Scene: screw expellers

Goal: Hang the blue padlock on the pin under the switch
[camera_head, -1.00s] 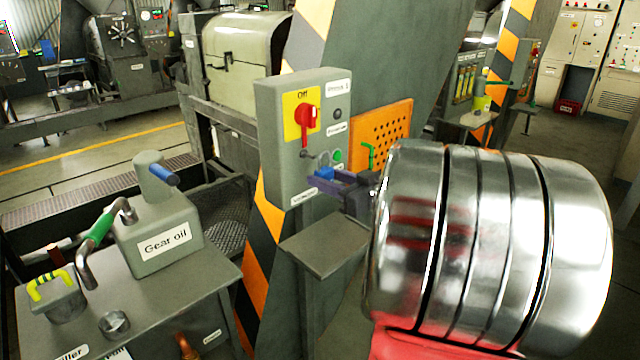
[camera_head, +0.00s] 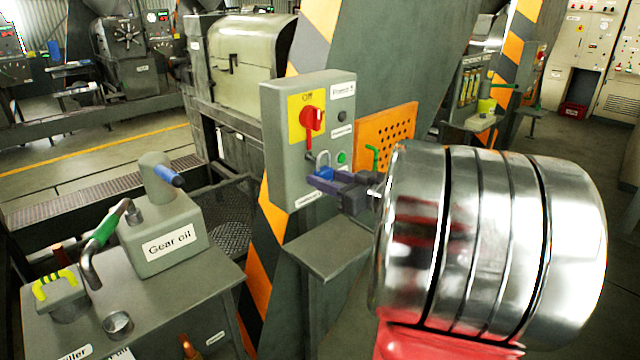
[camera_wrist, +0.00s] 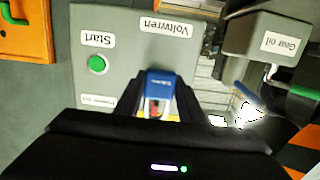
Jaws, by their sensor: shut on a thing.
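The grey switch box (camera_head: 279,150) stands on the striped post, with a red rotary switch (camera_head: 312,121) on a yellow plate marked Off. My gripper (camera_head: 322,182) is in front of the lower part of the box, shut on the blue padlock (camera_head: 322,173). The padlock's silver shackle points up, just below the red switch. The pin is hard to make out; whether the shackle is around it or only in front of it I cannot tell. In the wrist view the blue padlock (camera_wrist: 159,84) sits between the two dark fingers, with the green Start button (camera_wrist: 97,64) beside it.
A small grey shelf (camera_head: 318,246) juts out below my gripper. An orange perforated panel (camera_head: 386,140) with a green hook is right of the box. The Gear oil can (camera_head: 165,232) and green-handled crank stand on the bench at left.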

